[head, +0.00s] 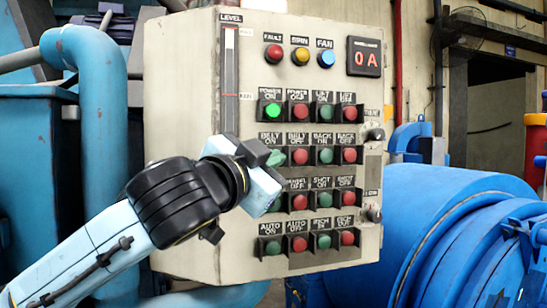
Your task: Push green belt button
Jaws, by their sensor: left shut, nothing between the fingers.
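The beige control panel (190,90) stands upright in the middle of the head view, with rows of green and red buttons. The green belt button (276,158) is at the left end of the second row, under the "BELT ON" label. My left gripper (259,154) comes in from the lower left and is shut and empty. Its dark fingertips are at the left side of the belt button and partly cover it. I cannot tell whether they touch it. My right gripper is not in view.
The red belt-off button (299,157) sits just right of the belt button. The lit green power button (272,110) is above it. A display (365,57) reads "0 A". Blue pipes (95,90) stand at the left and a blue drum machine (450,235) at the right.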

